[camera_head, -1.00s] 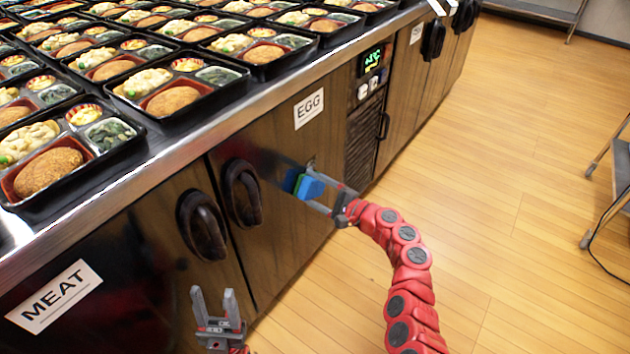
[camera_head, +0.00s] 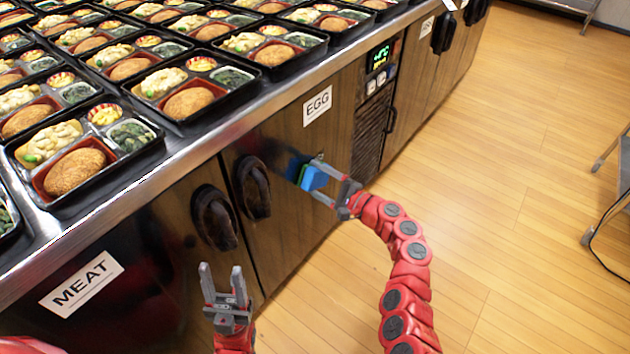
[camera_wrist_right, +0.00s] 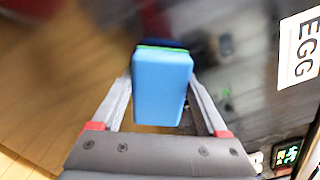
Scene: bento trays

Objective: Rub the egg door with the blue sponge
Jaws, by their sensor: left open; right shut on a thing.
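The egg door (camera_head: 297,225) is a dark wooden cabinet door with a white EGG label (camera_head: 317,106) near its top; the label also shows in the right wrist view (camera_wrist_right: 301,48). My right gripper (camera_head: 328,182) is shut on the blue sponge (camera_head: 313,178), which has a green layer on its far side. The sponge is at the door's face, right of the handle and below the label; I cannot tell whether it presses on the surface. In the right wrist view the sponge (camera_wrist_right: 162,88) sits between the fingers. My left gripper (camera_head: 225,290) is open and empty, in front of the doors.
Many filled bento trays (camera_head: 185,95) cover the steel counter (camera_head: 150,180) above. Two dark handles (camera_head: 214,217) stick out from the doors. A MEAT label (camera_head: 82,284) is at lower left. A control panel (camera_head: 380,60) is right of the egg door.

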